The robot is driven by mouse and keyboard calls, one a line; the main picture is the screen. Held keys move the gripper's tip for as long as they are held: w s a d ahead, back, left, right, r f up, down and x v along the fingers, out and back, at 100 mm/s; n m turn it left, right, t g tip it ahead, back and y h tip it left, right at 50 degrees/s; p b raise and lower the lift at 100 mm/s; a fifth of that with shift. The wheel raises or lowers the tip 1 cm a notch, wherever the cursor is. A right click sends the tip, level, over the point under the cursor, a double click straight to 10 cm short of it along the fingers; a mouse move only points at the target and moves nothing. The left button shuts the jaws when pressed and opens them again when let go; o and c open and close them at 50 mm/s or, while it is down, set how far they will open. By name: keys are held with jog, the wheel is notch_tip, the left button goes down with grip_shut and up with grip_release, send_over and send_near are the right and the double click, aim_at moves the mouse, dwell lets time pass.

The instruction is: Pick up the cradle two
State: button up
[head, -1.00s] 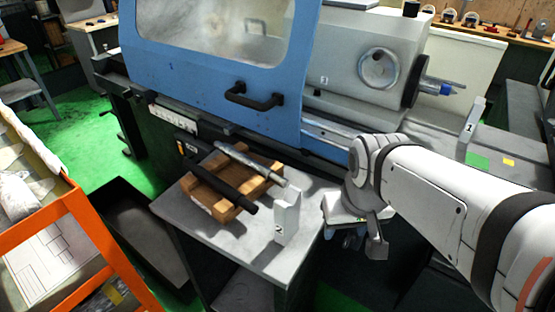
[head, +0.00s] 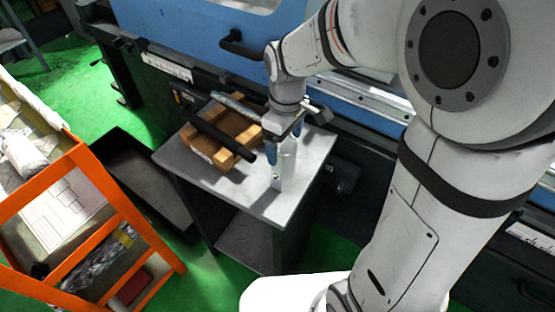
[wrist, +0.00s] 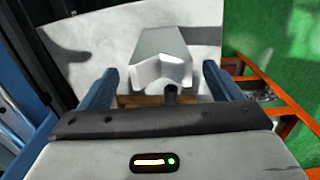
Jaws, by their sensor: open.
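Cradle two (head: 283,168) is a pale grey upright block with a small 2 marking. It stands near the front right of the small grey table (head: 255,195). My gripper (head: 284,143) is over it, pointing down, with its blue fingers open near the block's top. In the wrist view, the cradle (wrist: 160,55) shows its notched end between the two blue fingers of my gripper (wrist: 161,78). Gaps show on both sides, and the gripper is not closed on it. The gripper partly hides the cradle's top in the head view.
A wooden rack (head: 202,149) with a black bar (head: 218,134) and a metal bar lies left of the cradle on the table. The blue grinder door (head: 185,30) is behind. An orange-framed cart (head: 95,170) and a black bin (head: 145,190) are at left.

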aim_at(284, 151)
notch_tip(284, 151, down, 3)
jog(key=shift+a+f, duration=0.1)
jog(key=shift+f, duration=0.1)
grip_shut()
dwell(0.9)
jog(key=shift+w+r, duration=0.1)
